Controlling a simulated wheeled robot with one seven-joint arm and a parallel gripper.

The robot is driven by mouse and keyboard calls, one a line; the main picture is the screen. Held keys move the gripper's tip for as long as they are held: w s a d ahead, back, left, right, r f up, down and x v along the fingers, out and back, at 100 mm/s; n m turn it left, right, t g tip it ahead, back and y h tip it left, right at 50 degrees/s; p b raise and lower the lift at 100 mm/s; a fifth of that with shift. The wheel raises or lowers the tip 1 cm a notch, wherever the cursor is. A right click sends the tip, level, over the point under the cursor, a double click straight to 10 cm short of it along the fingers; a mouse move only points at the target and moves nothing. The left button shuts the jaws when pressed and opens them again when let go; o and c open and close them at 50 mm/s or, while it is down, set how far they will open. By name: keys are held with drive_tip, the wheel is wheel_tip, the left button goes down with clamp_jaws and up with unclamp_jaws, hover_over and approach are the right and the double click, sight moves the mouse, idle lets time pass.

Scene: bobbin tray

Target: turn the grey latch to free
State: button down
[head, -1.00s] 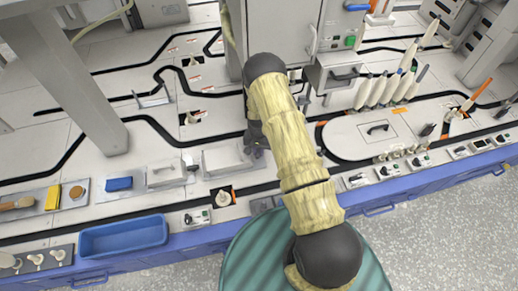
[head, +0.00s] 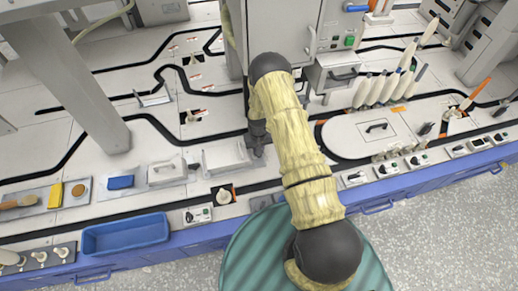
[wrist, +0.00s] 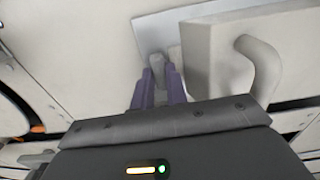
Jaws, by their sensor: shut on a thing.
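The grey latch (wrist: 157,64) shows in the wrist view as a small grey knob-like piece between the tips of my gripper's purple fingers. It sits at the edge of a flat grey plate (wrist: 152,30), beside a pale box with a loop handle (wrist: 240,55). My gripper (wrist: 158,82) is shut on the latch. In the head view my gripper (head: 259,150) is down at the right end of the pale box (head: 226,157). There the latch is hidden by the gripper, and how far it is turned cannot be told.
A similar handled box (head: 167,173) and a blue block (head: 120,182) stand to the left. A blue tray (head: 125,235) lies at the front edge. A grey cabinet (head: 280,35) rises behind my arm. Several pale bobbins (head: 385,88) stand to the right.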

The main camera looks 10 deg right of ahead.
drive_tip(key=c, duration=1.4)
unclamp_jaws()
wheel_tip(320, 180, up, 18)
drive_tip(key=p, duration=0.4)
drive_tip(key=shift+f, duration=0.25)
drive_tip(key=s+r+t, duration=0.1)
drive_tip(key=s+r, duration=0.2)
drive_tip(key=r, duration=0.5)
drive_tip(key=s+r, duration=0.4)
drive_tip(key=r, duration=0.4)
drive_tip(key=s+r+t, duration=0.2)
drive_tip(key=s+r, duration=0.8)
drive_tip(key=s, duration=0.4)
wheel_tip(320, 180, up, 28)
drive_tip(key=p, duration=2.8)
drive_tip(key=shift+r, duration=0.15)
